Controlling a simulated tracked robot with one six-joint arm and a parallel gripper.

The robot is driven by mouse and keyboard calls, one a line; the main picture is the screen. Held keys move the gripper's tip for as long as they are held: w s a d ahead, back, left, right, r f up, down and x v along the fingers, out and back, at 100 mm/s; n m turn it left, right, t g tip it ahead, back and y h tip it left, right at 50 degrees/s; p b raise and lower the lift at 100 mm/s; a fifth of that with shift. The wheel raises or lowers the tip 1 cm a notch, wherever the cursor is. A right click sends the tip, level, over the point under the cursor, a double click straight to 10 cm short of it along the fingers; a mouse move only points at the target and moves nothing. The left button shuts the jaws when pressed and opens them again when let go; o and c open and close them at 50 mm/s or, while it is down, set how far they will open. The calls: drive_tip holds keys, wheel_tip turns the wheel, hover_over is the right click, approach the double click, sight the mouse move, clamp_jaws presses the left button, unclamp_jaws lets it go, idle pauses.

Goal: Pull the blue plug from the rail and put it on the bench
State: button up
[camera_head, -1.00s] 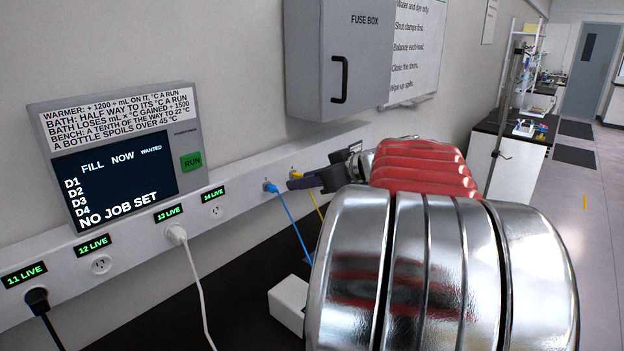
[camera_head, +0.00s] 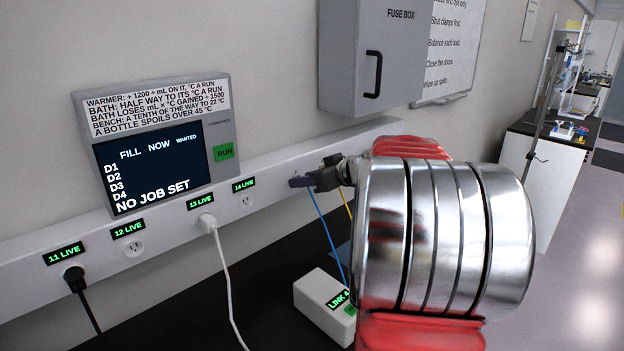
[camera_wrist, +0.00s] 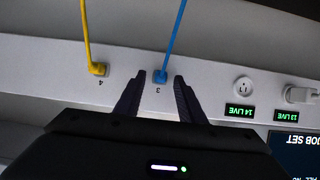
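The blue plug (camera_wrist: 160,76) sits in the rail (camera_wrist: 215,82) above the mark 3 in the wrist view, with its blue cable (camera_wrist: 175,35) running from it. In the head view my gripper hides the plug, and the blue cable (camera_head: 326,235) hangs below. My gripper (camera_wrist: 156,84) is open, with one dark finger on each side of the plug's position; contact cannot be told. In the head view my gripper (camera_head: 300,181) is at the rail. The dark bench (camera_head: 255,310) lies below the rail.
A yellow plug (camera_wrist: 98,69) sits beside the blue one, at mark 4. A white box labelled LINK 4 (camera_head: 318,298) stands on the bench. A white plug (camera_head: 207,222) and a black plug (camera_head: 74,277) are in the rail. A fuse box (camera_head: 345,60) hangs above.

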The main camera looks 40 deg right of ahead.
drive_tip(key=shift+c, duration=0.5)
clamp_jaws()
idle(0.5)
